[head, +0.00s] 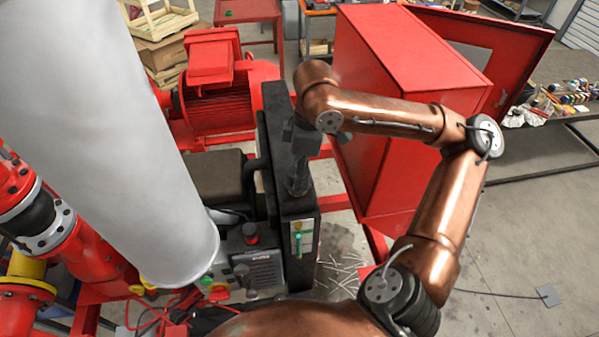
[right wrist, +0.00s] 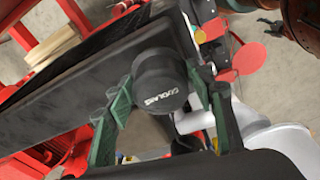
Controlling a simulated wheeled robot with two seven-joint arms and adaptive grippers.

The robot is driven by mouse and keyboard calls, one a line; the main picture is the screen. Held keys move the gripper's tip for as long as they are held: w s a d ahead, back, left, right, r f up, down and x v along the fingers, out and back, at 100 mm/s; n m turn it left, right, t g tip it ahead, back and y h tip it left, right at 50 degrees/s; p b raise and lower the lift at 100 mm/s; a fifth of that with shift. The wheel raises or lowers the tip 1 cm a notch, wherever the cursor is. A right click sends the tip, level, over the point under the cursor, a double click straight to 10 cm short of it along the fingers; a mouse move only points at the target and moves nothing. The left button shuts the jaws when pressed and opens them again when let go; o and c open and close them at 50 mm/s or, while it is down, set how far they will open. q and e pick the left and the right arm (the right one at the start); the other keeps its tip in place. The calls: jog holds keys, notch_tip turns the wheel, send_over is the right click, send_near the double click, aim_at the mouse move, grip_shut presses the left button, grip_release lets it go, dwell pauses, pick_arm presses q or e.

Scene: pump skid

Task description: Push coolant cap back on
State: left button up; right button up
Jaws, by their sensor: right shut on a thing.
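The coolant cap (right wrist: 160,88) is round and black with pale lettering, in the middle of the right wrist view. My right gripper (right wrist: 165,98) has one green-padded finger on each side of it and is shut on it. The black coolant tank (right wrist: 70,85) lies right behind the cap. I cannot tell whether the cap is seated on the tank or held just above it. In the head view my right gripper (head: 298,186) points down at the top of the tall black tank (head: 300,220), and the cap cannot be made out there. My left gripper is not in view.
A large pale cylinder (head: 110,130) stands left of the tank. A red motor (head: 212,90) is behind it, and a red cabinet (head: 400,110) with an open door is to the right. A control box (head: 255,265) sits by the tank's lower left. Open floor lies at right.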

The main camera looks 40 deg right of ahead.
jog(key=shift+f, duration=0.25)
jog(key=o, duration=1.3)
jog(key=shift+o, duration=0.2)
jog(key=r, duration=0.7)
jog(key=d+r, duration=0.1)
jog(key=r, duration=0.2)
jog(key=shift+s+r, duration=0.25)
jog(key=shift+s, duration=0.15)
jog(key=shift+r, duration=0.7)
jog(key=shift+s, duration=0.1)
jog(key=shift+d, duration=0.1)
